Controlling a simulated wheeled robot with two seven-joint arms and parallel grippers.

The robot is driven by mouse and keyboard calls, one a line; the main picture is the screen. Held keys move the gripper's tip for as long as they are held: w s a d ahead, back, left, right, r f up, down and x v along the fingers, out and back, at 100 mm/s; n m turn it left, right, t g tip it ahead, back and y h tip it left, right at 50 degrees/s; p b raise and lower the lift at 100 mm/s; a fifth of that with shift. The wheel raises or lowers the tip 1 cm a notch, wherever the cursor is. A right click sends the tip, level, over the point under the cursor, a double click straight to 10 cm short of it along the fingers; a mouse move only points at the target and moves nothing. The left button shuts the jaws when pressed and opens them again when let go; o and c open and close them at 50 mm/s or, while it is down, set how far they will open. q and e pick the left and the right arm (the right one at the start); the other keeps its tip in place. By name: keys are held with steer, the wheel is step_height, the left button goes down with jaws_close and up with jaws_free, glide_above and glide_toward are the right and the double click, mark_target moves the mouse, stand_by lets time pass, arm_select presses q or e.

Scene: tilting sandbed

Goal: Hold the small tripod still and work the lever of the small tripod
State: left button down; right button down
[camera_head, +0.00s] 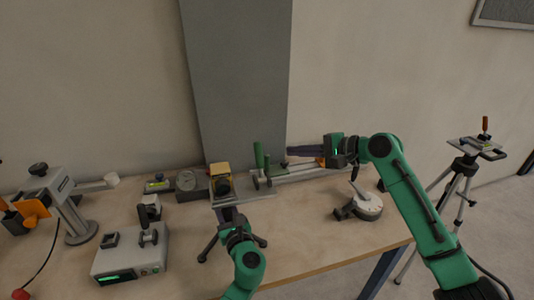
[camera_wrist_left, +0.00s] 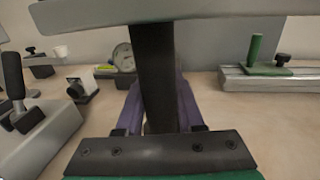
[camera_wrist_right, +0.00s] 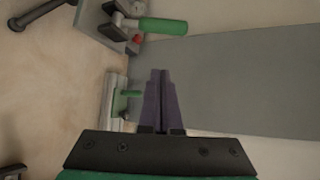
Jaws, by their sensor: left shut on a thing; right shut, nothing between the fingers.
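The small tripod stands on the table, its grey top plate (camera_head: 233,198) carrying a yellow and black block (camera_head: 221,181). Its lever has a green handle (camera_head: 259,156), upright right of the block; the handle also shows in the right wrist view (camera_wrist_right: 162,26). My left gripper (camera_head: 228,213) is shut on the tripod's dark column (camera_wrist_left: 154,75), below the plate, with a finger on each side. My right gripper (camera_head: 289,151) is shut and empty, its fingers pointing left, to the right of the green handle and apart from it. The lever is not visible in the left wrist view.
A rail (camera_head: 310,172) with a smaller green handle lies behind, under my right gripper. A dial gauge (camera_head: 186,180) stands behind. A larger tripod (camera_head: 466,165) stands off the table. The front middle is clear.

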mark_target(260, 161)
steer(key=shift+w+a, duration=0.1)
steer(key=shift+w+a+f, duration=0.1)
steer(key=shift+a+f, duration=0.15)
steer(key=shift+a, duration=1.05)
steer(key=shift+w+a+f, duration=0.1)
steer(key=shift+a+f, duration=0.2)
steer(key=shift+a, duration=0.95)
steer(key=shift+w+a+f, duration=0.1)
steer(key=shift+a+f, duration=0.15)
steer(key=shift+a, duration=1.05)
